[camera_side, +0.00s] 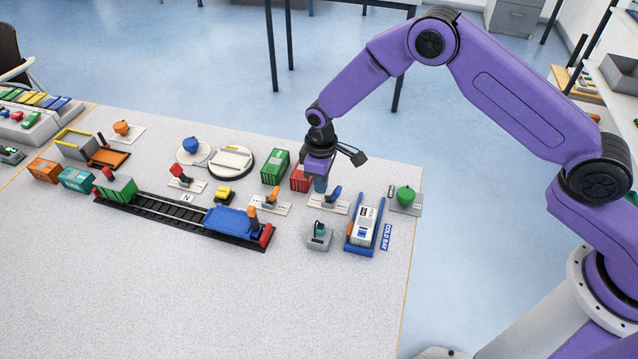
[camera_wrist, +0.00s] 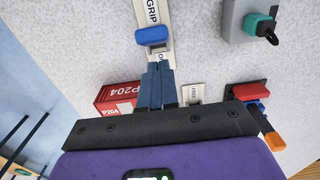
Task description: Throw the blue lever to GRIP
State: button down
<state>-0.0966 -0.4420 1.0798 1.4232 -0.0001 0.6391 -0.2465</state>
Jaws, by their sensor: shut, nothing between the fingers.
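The blue lever (camera_side: 335,192) stands on a pale label plate (camera_side: 328,206). In the wrist view the blue lever handle (camera_wrist: 151,36) is just beyond my fingertips, and the GRIP label (camera_wrist: 151,10) lies on its far side. The near label is mostly hidden by the handle and fingers; only an "O" shows. My gripper (camera_side: 320,188) points down just left of the lever in the side view. In the wrist view my gripper (camera_wrist: 158,68) has its fingers together with nothing between them. I cannot tell whether the fingertips touch the lever.
A red container (camera_side: 299,178) marked P204 stands close behind my gripper. A grey box with a teal knob (camera_side: 319,236) is in front, and a white unit in a blue cradle (camera_side: 362,228) is to the right. An orange lever (camera_side: 271,198) stands left. The front tabletop is clear.

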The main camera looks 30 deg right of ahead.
jog(key=shift+w+a, duration=0.2)
jog(key=shift+a, duration=0.05)
jog(key=shift+r, duration=0.15)
notch_tip(320, 180, up, 7)
dwell(0.5)
dwell(0.6)
